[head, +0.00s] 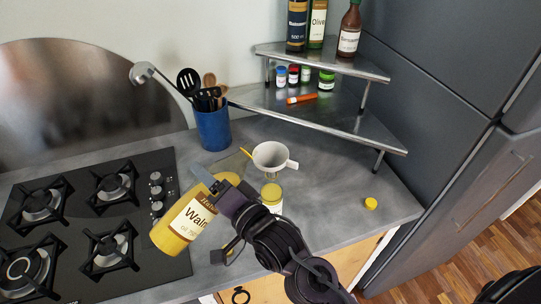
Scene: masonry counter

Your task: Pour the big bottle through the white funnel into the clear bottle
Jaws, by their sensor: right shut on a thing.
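The big bottle (172,236), with yellow contents and a white label, leans with its base at lower left and its upper end towards the funnel. My right gripper (221,192) is shut on it and hides part of its upper body. The white funnel (272,156) is just right of and beyond the bottle's upper end. The clear bottle (271,192) shows below the funnel, yellowish inside, partly hidden by my right arm. I cannot tell whether the funnel sits in its mouth, or whether liquid is flowing. My left gripper is out of view.
A blue utensil holder (212,130) stands behind. A black gas hob (150,262) lies at left. A tiered metal corner shelf (335,122) holds several bottles and jars. A yellow cap (371,203) lies on the counter (335,190), which is mostly clear at right.

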